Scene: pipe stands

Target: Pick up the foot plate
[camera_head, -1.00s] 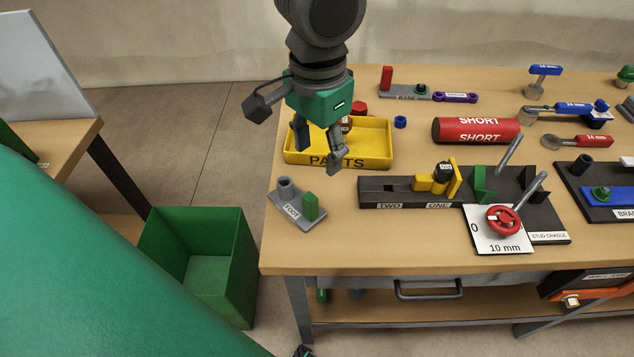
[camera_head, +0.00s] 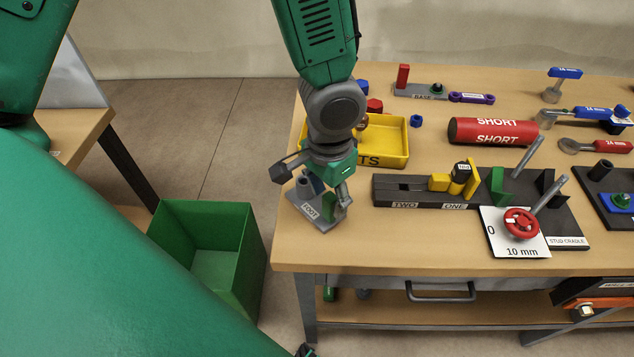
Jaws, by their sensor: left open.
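The foot plate (camera_head: 323,222) is a small grey plate labelled FOOT, with a grey cylinder and a green block on it. It lies at the near left corner of the workbench. My left gripper (camera_head: 328,197) is open and points down right over the plate, with its fingers around the green block's place. The block is mostly hidden behind the gripper. I cannot tell whether the fingers touch the plate. My right gripper is not in view.
A yellow parts tray (camera_head: 393,150) stands just behind my gripper. The black TWO/ONE holder (camera_head: 400,192) is close to the right. A green bin (camera_head: 213,255) stands on the floor left of the workbench (camera_head: 380,252). A red SHORT cylinder (camera_head: 492,131) lies farther back.

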